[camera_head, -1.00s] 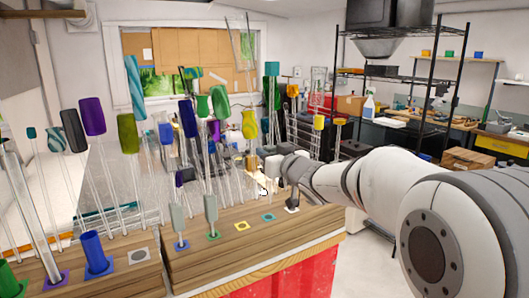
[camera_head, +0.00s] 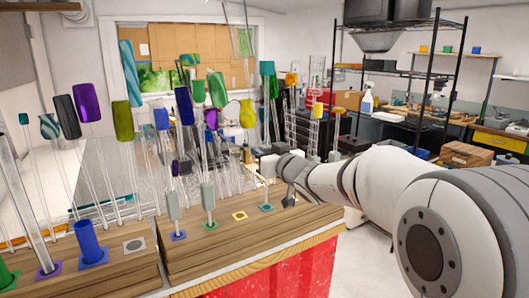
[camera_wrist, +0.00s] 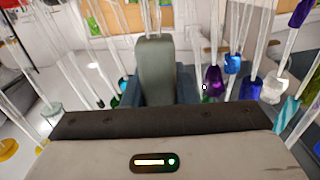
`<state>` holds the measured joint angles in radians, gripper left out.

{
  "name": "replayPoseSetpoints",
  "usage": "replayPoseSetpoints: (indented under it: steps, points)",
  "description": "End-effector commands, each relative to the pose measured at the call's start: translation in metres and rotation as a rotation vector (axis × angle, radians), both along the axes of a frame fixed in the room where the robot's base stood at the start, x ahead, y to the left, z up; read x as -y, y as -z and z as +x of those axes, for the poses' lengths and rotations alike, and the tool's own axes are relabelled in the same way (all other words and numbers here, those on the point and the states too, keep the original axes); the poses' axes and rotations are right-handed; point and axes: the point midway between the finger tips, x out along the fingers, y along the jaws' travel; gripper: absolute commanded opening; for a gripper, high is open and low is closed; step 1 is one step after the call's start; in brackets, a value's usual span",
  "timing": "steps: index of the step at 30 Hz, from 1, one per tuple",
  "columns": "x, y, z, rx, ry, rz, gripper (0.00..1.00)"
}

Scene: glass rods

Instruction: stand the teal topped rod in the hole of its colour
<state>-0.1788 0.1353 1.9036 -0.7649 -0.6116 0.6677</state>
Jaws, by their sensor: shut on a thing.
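The teal topped rod is a clear rod with a dark teal top (camera_head: 267,68). My gripper (camera_head: 268,166) is shut on its grey-green grip block, and the rod stands roughly upright. In the wrist view the grip block (camera_wrist: 155,72) sits between the dark blue pads of my gripper (camera_wrist: 158,92). The teal-framed hole (camera_head: 267,208) lies below the gripper on the wooden block (camera_head: 240,245). The rod's lower end appears to be over or close to this hole. I cannot tell whether it is in it.
Two grey-green grip blocks stand at the blue-framed hole (camera_head: 178,236) and green-framed hole (camera_head: 211,225). The yellow-framed hole (camera_head: 239,216) shows no rod. Many tall glass rods crowd the left and back, close to my gripper. A blue cylinder (camera_head: 88,240) stands front left.

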Motion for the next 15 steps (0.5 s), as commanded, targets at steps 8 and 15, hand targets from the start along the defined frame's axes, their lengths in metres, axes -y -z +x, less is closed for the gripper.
replayPoseSetpoints:
  steps: [8, 15]
  points:
    - [0.0, 0.016, 0.0, 0.001, 0.0, -0.001, 0.0]
    - [0.0, 0.028, -0.001, 0.001, -0.001, -0.002, 0.0]
